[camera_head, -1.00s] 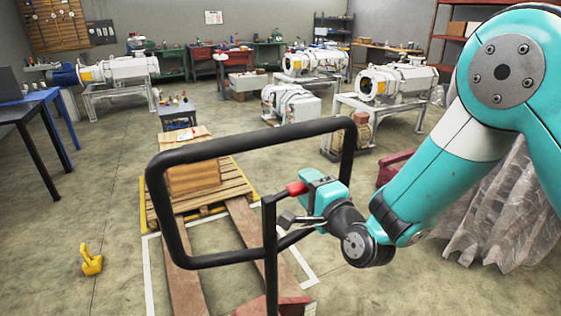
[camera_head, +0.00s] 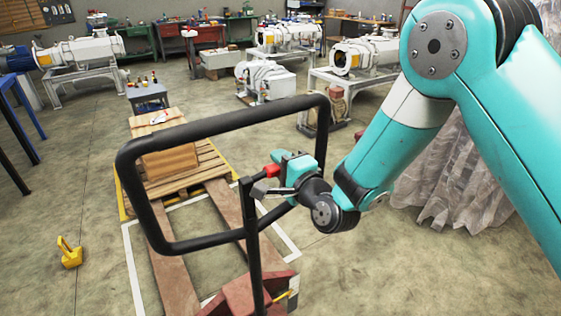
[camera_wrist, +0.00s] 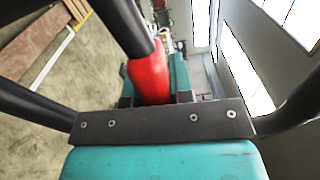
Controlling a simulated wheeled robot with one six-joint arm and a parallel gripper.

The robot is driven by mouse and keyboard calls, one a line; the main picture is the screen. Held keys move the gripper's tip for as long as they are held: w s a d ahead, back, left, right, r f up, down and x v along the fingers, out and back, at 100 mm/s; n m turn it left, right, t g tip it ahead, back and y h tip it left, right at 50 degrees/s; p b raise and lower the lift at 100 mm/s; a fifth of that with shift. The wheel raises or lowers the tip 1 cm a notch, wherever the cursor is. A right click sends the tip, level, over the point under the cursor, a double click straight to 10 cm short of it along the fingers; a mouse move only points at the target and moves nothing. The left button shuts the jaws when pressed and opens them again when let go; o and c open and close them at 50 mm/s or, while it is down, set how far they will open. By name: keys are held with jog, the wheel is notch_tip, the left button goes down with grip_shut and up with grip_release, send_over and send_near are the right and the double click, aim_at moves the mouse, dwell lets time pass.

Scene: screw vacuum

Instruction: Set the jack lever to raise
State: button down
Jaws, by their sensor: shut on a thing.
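The pallet jack's black loop handle (camera_head: 186,134) rises in the foreground of the head view. The jack lever has a red grip (camera_head: 272,171), beside the handle's upright post (camera_head: 251,240). In the wrist view the red grip (camera_wrist: 150,76) stands between my gripper's fingers. My teal gripper (camera_head: 285,173) is shut on this red grip, coming from the right. The fingertips are small and partly hidden in the head view. The jack's red body (camera_head: 245,297) shows at the bottom, with its forks (camera_head: 178,280) reaching toward the pallet.
A yellow object (camera_head: 69,253) lies on the floor at left. Clear plastic sheeting (camera_head: 465,185) hangs at right. Pump machines and benches line the back.

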notch_tip(320, 180, down, 2)
jog(key=m+b, duration=0.1)
jog(key=m, duration=0.2)
jog(key=shift+s+f, duration=0.1)
jog(key=shift+f, duration=0.1)
jog(key=c, duration=1)
grip_release()
jog(key=shift+a, duration=0.1)
jog(key=shift+f, duration=0.1)
